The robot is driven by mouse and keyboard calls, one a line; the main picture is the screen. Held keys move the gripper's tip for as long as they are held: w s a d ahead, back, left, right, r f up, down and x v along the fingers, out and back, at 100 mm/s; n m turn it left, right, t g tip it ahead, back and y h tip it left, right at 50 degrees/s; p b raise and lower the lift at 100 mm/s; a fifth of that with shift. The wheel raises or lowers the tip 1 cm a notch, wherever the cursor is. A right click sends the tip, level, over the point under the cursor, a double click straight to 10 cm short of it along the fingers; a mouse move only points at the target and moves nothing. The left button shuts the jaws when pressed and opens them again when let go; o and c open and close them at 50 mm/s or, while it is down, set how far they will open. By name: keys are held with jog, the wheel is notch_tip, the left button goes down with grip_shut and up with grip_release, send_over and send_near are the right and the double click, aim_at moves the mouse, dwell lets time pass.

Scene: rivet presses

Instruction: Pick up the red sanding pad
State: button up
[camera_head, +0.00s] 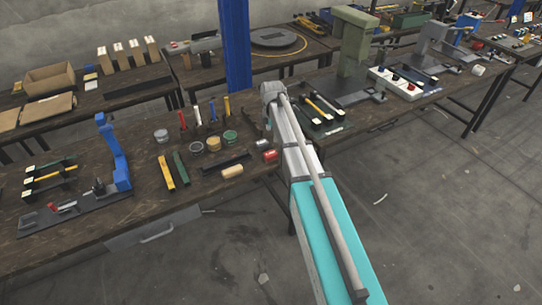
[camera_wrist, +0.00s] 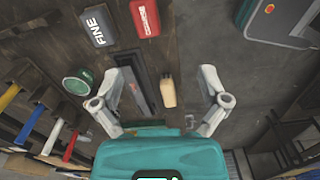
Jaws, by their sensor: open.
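The red sanding pad (camera_wrist: 145,17) lies flat on the dark wooden bench at the top of the wrist view, with white lettering on its face. It also shows in the head view (camera_head: 270,156), close to my arm near the bench's front edge. A dark grey pad (camera_wrist: 98,25) marked "FINE" lies beside it on the left. My gripper (camera_wrist: 162,88) is open and empty, with its two fingers spread wide over the bench. The red pad is beyond the fingertips, apart from them. In the head view my arm hides the gripper.
Between the fingers in the wrist view are a black bar (camera_wrist: 138,90) and a tan-handled piece (camera_wrist: 167,92). A green tin (camera_wrist: 80,82) and several hammers (camera_wrist: 50,137) lie to the left. A blue press (camera_head: 116,155) stands left.

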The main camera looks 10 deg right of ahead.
aim_at(270, 153)
jog(key=shift+w+r+n, duration=0.1)
jog(key=shift+w+n, duration=0.6)
jog(key=shift+w, duration=0.3)
notch_tip(270, 153, down, 9)
jog(key=b, duration=0.8)
jog(key=shift+r, duration=0.15)
jog(key=shift+b, duration=0.35)
jog(key=shift+w+a+f+b, duration=0.1)
jog(key=shift+a+f+b, duration=0.05)
jog(key=shift+f+b, duration=2.4)
jog(key=shift+c, duration=0.2)
jog(key=c, duration=1.2)
jog(key=shift+r, duration=0.15)
